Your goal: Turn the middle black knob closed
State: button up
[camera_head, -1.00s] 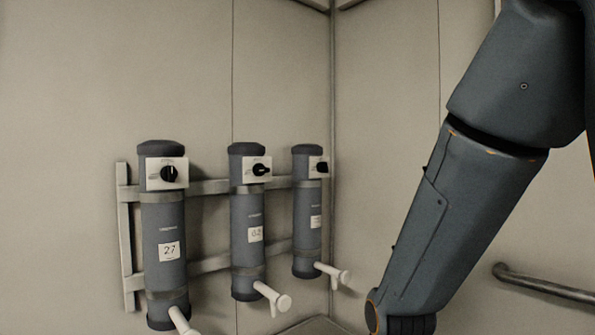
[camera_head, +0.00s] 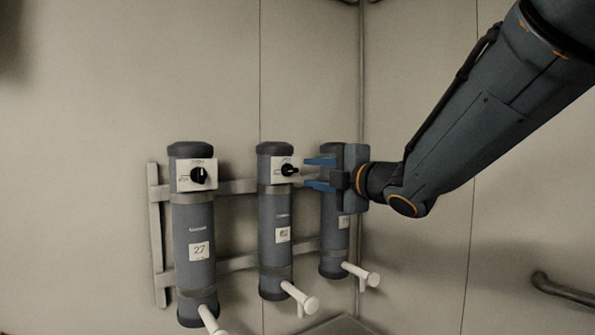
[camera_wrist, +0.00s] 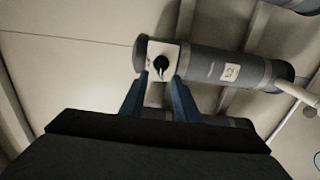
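The middle black knob (camera_head: 288,170) sits on a white plate near the top of the middle grey cylinder (camera_head: 275,215). Its pointer lies roughly sideways in the head view. My gripper (camera_head: 307,173) is open, its two blue fingers one above the other, just right of the knob and apart from it. In the wrist view the knob (camera_wrist: 160,65) shows ahead, between and beyond the open fingertips (camera_wrist: 160,80). Nothing is between the fingers. My gripper hides the right cylinder's knob in the head view.
The left cylinder (camera_head: 194,240) has its own black knob (camera_head: 199,175) with an upright pointer. The right cylinder (camera_head: 334,240) stands partly behind my gripper. White spouts (camera_head: 300,298) jut out below. Metal rails (camera_head: 235,187) hold the cylinders, and a handrail (camera_head: 565,290) is at right.

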aim_at(293, 171)
jog(key=shift+p+x, duration=0.95)
jog(key=shift+x, duration=2.6)
jog(key=shift+f, duration=0.1)
jog(key=shift+c, duration=0.2)
grip_shut()
